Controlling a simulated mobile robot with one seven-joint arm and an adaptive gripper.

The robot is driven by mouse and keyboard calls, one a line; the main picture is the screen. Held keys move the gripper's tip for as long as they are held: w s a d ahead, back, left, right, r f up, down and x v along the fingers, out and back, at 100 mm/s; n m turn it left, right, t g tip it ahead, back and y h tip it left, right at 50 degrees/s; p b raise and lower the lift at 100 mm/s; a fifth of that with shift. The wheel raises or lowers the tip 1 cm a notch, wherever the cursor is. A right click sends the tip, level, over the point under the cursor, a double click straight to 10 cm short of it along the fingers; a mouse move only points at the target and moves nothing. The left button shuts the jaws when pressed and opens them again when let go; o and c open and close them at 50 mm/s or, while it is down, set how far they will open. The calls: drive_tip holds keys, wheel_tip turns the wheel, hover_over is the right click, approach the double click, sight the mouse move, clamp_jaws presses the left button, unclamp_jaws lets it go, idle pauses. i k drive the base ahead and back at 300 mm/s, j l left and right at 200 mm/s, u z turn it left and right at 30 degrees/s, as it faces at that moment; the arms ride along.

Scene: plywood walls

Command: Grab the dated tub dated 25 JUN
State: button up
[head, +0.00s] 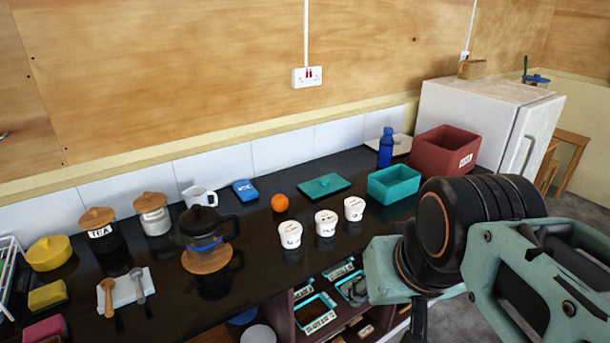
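Three small white tubs with dark print stand in a slanting row on the black counter: a left tub (290,235), a middle tub (326,223) and a right tub (354,209). All three are upright and apart from each other. The print is too small to read, so I cannot tell which one is dated 25 JUN. My arm fills the lower right of the head view, to the right of the tubs. My gripper's fingers do not show. No tub is seen being held.
An orange (280,202), a teal board (324,186) and an open teal bin (394,184) lie behind the tubs. A glass coffee pot (206,226) stands on a wooden mat to the left. Open shelves (318,314) sit below the counter's front edge.

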sight(355, 207)
drive_tip(key=i+z, duration=0.4)
drive_tip(key=i, duration=0.65)
drive_tip(key=l+z, duration=0.1)
drive_tip(key=z, duration=0.15)
drive_tip(key=k+l+z, duration=0.15)
drive_tip(key=i+j+u, duration=0.3)
